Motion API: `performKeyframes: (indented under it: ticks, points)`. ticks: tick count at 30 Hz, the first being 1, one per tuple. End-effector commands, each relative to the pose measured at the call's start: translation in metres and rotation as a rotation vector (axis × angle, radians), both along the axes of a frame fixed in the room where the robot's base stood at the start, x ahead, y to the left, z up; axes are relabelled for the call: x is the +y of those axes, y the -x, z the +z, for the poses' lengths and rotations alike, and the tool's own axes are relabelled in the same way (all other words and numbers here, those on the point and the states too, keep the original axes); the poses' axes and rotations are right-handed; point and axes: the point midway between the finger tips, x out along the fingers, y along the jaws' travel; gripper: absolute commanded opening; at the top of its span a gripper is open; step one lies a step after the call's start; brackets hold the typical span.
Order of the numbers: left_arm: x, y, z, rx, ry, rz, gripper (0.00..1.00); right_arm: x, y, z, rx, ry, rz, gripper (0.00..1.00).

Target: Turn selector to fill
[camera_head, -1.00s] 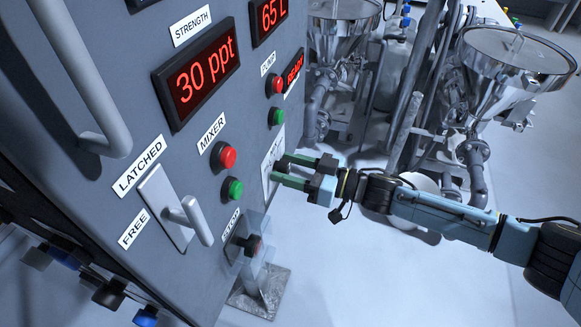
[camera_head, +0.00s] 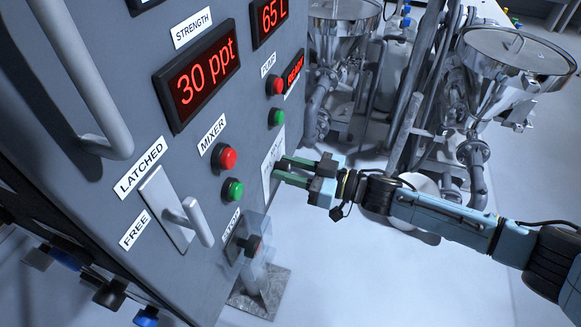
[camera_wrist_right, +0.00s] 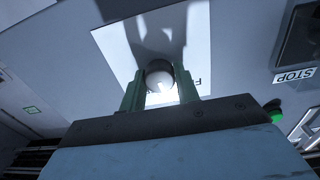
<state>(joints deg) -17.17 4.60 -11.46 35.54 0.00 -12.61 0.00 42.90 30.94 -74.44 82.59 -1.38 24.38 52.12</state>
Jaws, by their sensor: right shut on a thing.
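In the head view my right gripper (camera_head: 280,170) reaches the white plate (camera_head: 272,160) at the panel's right edge; the knob is hidden there by the fingers. My left gripper is not in view.
The panel carries a latch handle (camera_head: 196,219), mixer buttons (camera_head: 228,159), pump buttons (camera_head: 277,87) and a covered button (camera_head: 251,246) below the gripper. Displays read 30 ppt (camera_head: 197,80) and 65 L. Steel hoppers (camera_head: 515,52) stand behind my arm. The floor to the lower right is clear.

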Motion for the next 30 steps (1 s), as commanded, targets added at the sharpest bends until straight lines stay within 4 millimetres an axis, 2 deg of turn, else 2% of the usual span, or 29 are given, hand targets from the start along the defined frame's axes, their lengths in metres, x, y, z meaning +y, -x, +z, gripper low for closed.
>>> performKeyframes:
  ticks: [18, 30]
  points:
    - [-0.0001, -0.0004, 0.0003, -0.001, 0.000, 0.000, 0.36, -0.0001, 0.0002, -0.0008, -0.469, 0.151, -0.002, 0.09]
    - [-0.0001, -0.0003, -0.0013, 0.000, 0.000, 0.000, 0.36, -0.0002, 0.0000, -0.0006, -0.624, 0.203, -0.002, 0.09]
